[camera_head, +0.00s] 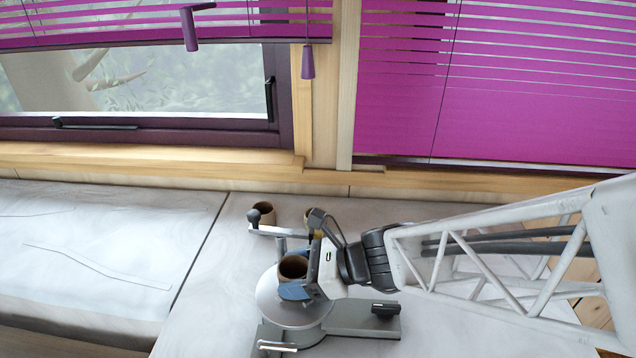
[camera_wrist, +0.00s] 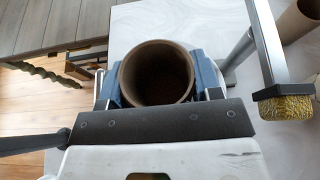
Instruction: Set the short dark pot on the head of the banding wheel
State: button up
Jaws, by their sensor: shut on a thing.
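The short dark pot (camera_head: 292,267) is brown, round and open-topped. My gripper (camera_head: 293,288) is shut on it, with blue fingers on either side. In the wrist view the pot (camera_wrist: 157,75) is seen into from above, upright between the fingers (camera_wrist: 160,90). The banding wheel's round grey head (camera_head: 282,312) lies under the pot and gripper in the head view. My gripper hides part of it and the pot's lower part. I cannot tell whether the pot's base touches the head.
Behind the wheel stand a brown cylinder (camera_head: 265,213) and another, partly hidden one. A grey post with a bar (camera_head: 283,231) rises close behind the pot; a yellow bristly pad (camera_wrist: 287,107) shows in the wrist view. The pale surface at left (camera_head: 100,260) is clear.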

jog(key=shift+f, duration=0.15)
jog(key=o, duration=1)
jog(key=shift+d+r, duration=0.1)
jog(key=shift+r, duration=0.1)
jog(key=v, duration=1.1)
jog(key=shift+d, duration=0.4)
jog(key=shift+r, duration=0.1)
dwell(0.5)
